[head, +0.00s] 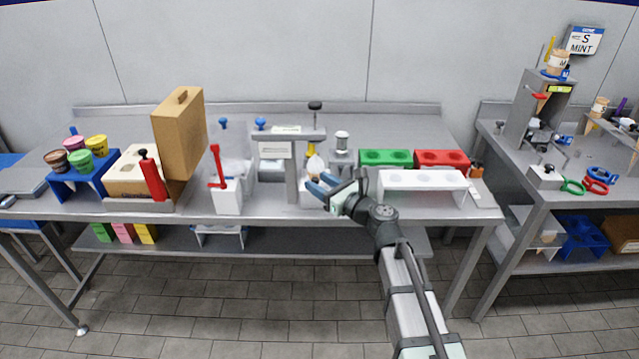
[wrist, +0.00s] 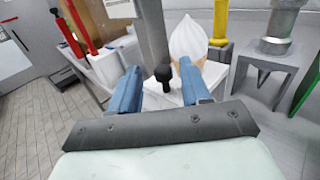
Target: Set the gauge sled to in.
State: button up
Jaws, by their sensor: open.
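A grey gauge stand (head: 291,180) with a crossbar stands at the middle of the bench. Beside its post, a white swirl cone (head: 316,164) stands upright; the wrist view shows it (wrist: 188,38) on a low white base that looks like the sled (wrist: 214,72). A small black knob (wrist: 163,74) on a short stem shows in front of the cone. My gripper (head: 322,183) is open, its blue fingers apart on either side of the knob in the wrist view (wrist: 159,76). I cannot tell whether either finger touches it. The fingers partly hide the base.
A white block with a red lever (head: 228,196) stands to the left. A grey stand with a metal cylinder (head: 342,152) and a white holed rack (head: 424,181) stand to the right. Green (head: 386,158) and red (head: 441,159) racks are behind.

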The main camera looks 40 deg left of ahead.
jog(key=d, duration=1.3)
jog(key=shift+d, duration=0.1)
